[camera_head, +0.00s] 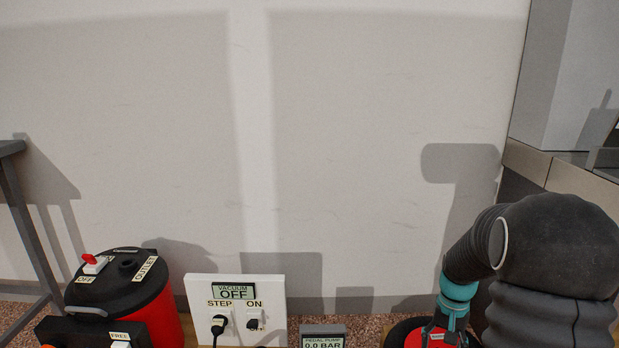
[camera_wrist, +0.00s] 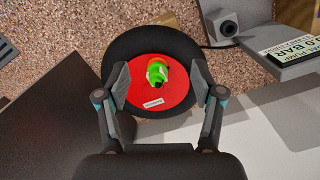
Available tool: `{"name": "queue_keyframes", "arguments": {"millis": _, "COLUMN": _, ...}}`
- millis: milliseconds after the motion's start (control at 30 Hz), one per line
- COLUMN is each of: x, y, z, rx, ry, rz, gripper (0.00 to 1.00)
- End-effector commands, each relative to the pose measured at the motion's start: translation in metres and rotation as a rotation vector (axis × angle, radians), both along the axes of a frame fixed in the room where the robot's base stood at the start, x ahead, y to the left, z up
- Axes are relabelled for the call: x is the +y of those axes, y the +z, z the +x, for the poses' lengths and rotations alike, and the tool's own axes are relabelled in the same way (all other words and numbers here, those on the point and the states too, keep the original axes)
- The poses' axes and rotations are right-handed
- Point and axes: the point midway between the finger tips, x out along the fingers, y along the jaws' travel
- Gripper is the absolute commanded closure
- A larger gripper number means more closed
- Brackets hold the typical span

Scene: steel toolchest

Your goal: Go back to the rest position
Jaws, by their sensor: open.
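My arm (camera_head: 545,255) reaches in at the lower right of the head view. My gripper (camera_head: 450,318) hangs at its end, partly cut off by the bottom edge. In the wrist view, my gripper (camera_wrist: 160,72) is open, with its two fingers spread apart and nothing held between them. Below the fingers is a round black base (camera_wrist: 120,45) with a red disc (camera_wrist: 142,88) on top. A small green and yellow piece (camera_wrist: 158,70) stands at the disc's middle. I cannot tell how far the fingertips are above it.
A red and black vacuum (camera_head: 125,275) stands at the left, beside a white panel (camera_head: 200,290) reading VACUUM OFF. A pedal pump display (camera_head: 323,338) reads 0.0 BAR; it also shows in the wrist view (camera_wrist: 290,40). A grey counter (camera_head: 580,185) is at the right. The wall ahead is bare.

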Motion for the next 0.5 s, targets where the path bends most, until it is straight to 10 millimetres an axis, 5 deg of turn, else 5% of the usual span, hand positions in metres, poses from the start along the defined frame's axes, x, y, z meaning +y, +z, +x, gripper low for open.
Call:
{"name": "queue_keyframes", "arguments": {"millis": 200, "x": 0.038, "y": 0.064, "z": -0.044, "rx": -0.058, "ry": 0.075, "rz": -0.017, "gripper": 0.33}}
{"name": "queue_keyframes", "arguments": {"millis": 500, "x": 0.084, "y": 0.131, "z": -0.106, "rx": -0.162, "ry": 0.175, "rz": -0.045, "gripper": 0.33}}
